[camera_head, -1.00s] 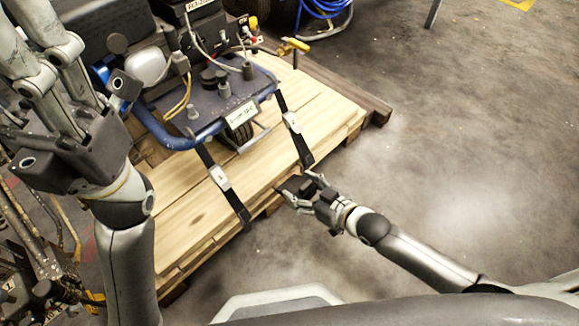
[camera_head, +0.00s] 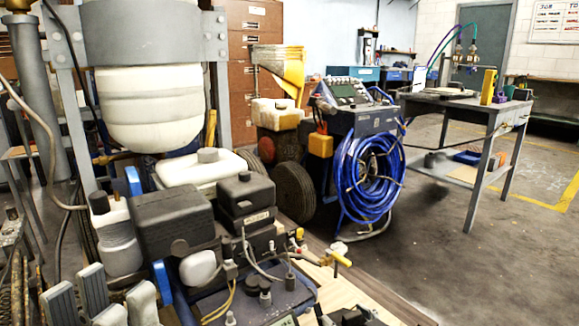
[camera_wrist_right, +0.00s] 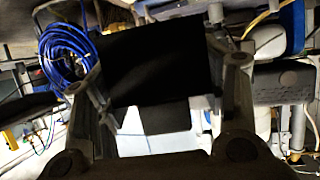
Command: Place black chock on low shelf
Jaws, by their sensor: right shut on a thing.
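The black chock (camera_wrist_right: 150,62) fills the middle of the right wrist view as a dark, flat-faced block. My right gripper (camera_wrist_right: 165,75) is shut on it, with a finger on each side. In the head view only dark parts near the bottom edge hint at this gripper, and the chock cannot be made out clearly. A grey metal table at the right of the head view has a low shelf (camera_head: 452,172) close to the floor.
A blue bin (camera_head: 467,157) and small items sit on the low shelf. The table top (camera_head: 440,104) carries tools and a yellow item. A blue hose coil (camera_head: 370,178) on a machine stands left of the table. The floor (camera_head: 440,250) in front is clear.

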